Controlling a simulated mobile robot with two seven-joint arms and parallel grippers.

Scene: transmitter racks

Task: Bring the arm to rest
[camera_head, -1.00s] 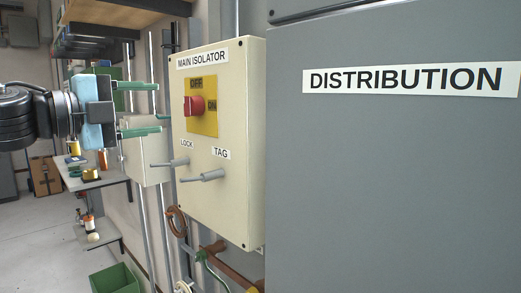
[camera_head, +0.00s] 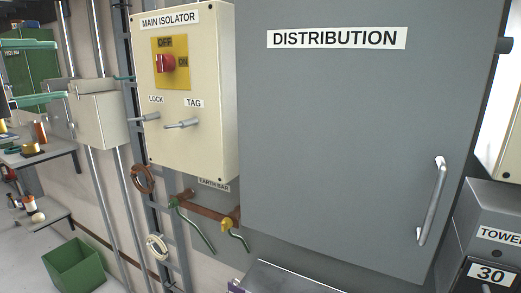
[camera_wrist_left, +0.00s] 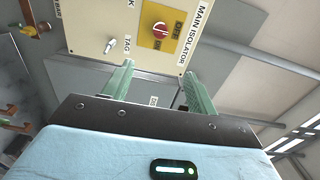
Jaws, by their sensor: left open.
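My left gripper (camera_head: 38,72) is at the left edge of the head view, with only its two green fingers and a bit of its dark body showing. The fingers are apart with nothing between them. In the left wrist view the gripper (camera_wrist_left: 157,88) also shows open and empty. It is left of the cream main isolator box (camera_head: 185,85) and apart from it. The isolator's red knob (camera_head: 165,63) sits on a yellow plate. The box also shows in the wrist view (camera_wrist_left: 95,30), upside down. My right gripper is not in view.
The grey distribution cabinet (camera_head: 340,130) fills the middle right. LOCK and TAG pegs (camera_head: 182,123) stick out of the isolator box. Vertical conduits and a small cream box (camera_head: 100,118) are near my left gripper. A green bin (camera_head: 75,265) stands on the floor.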

